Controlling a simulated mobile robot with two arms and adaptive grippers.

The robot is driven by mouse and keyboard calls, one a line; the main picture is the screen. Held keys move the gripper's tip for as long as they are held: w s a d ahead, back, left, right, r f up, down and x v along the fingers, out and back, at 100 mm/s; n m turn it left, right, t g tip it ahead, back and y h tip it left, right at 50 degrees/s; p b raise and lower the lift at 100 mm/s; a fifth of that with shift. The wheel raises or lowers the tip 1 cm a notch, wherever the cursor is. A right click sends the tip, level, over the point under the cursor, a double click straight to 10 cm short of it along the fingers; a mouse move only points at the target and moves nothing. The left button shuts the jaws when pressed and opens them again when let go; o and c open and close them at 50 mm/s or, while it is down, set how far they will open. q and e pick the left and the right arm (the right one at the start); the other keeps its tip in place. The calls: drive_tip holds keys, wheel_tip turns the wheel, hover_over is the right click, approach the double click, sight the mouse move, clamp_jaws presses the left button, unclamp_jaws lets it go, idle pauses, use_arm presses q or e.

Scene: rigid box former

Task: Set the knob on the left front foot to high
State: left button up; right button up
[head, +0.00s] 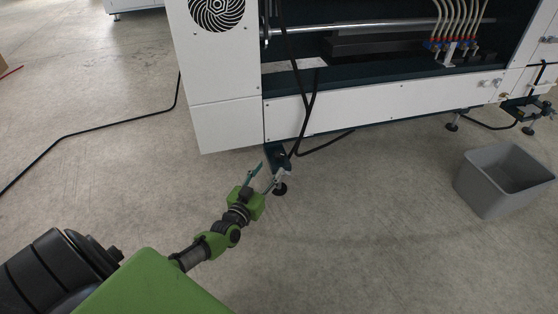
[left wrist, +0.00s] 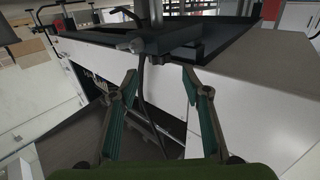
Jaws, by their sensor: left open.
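The left front foot (head: 280,189) of the white machine stands on the floor below the machine's lower edge, with a black round base and a pale upper part. My left gripper (head: 263,172) is right beside this foot in the head view, and its fingers partly cover it. The knob on the foot is too small and too hidden to make out, and its setting cannot be read. In the left wrist view the left gripper (left wrist: 160,80) is open, with its two green-lined fingers apart and nothing held between them. My right gripper is not in view.
The white machine (head: 225,125) rises just behind the foot. Black cables (head: 304,118) hang from it close to the gripper. A grey bin (head: 486,193) stands on the floor at the right. The floor between the foot and the bin is clear.

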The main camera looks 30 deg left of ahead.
sight(277, 159)
use_arm(q)
drive_tip(key=w+b, duration=0.1)
drive_tip(key=w, duration=0.1)
drive_tip(key=w+b, duration=0.2)
drive_tip(key=w, duration=0.1)
drive_tip(key=w+a+b, duration=0.1)
drive_tip(key=w, duration=0.1)
drive_tip(key=shift+w+a+f, duration=0.1)
drive_tip(key=shift+w+f, duration=0.15)
drive_tip(key=shift+w, duration=0.15)
drive_tip(key=shift+w+a+r+b, duration=0.1)
drive_tip(key=shift+w+r+b, duration=0.05)
drive_tip(key=shift+w+b, duration=0.4)
drive_tip(key=c, duration=1.1)
